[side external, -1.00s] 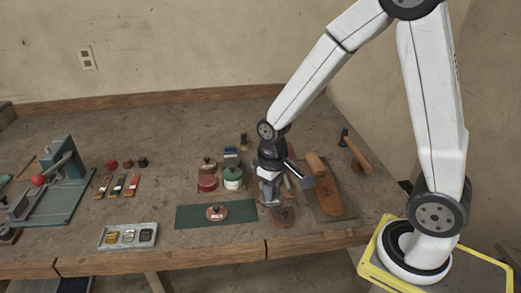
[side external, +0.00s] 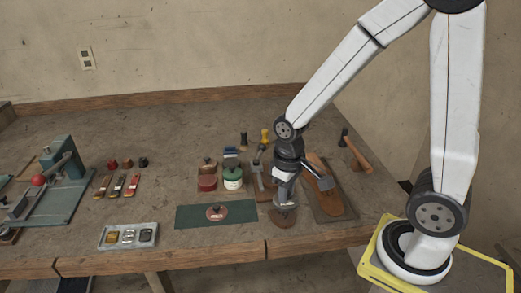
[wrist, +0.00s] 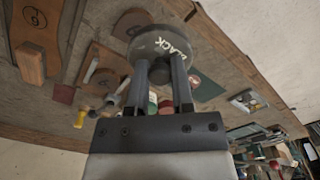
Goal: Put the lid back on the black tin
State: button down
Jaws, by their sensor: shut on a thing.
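My gripper (wrist: 165,75) is shut on the knob of a dark grey round lid (wrist: 165,45) marked BLACK in white. In the side view my gripper (side external: 284,203) holds the lid low over a brown sole-shaped piece (side external: 283,221), right of the tins; whether the lid touches anything is unclear. A dark, small container (side external: 231,163) stands behind the green and white tin (side external: 232,179); I cannot tell for certain whether it is the black tin. A red tin (side external: 207,184) stands beside the green one. A red-labelled lid (side external: 216,213) lies on the green mat.
The green mat (side external: 187,217) has bare room at its ends. A grey tray (side external: 106,239) with small tins lies front left. A hammer (side external: 357,152) and a brown sole on a board (side external: 327,190) are at the right. Upright tools (side external: 265,140) stand behind my gripper.

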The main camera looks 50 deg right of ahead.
jog(key=shift+w, duration=0.1)
jog(key=w+d, duration=0.3)
jog(key=w, duration=0.6)
jog(key=w+d, duration=0.2)
jog(key=w, duration=0.6)
send_near(231, 162)
jog(key=shift+f, duration=0.25)
jog(key=shift+a+f, duration=0.1)
jog(key=shift+f, duration=2.9)
jog(key=shift+f, duration=0.2)
dwell(0.4)
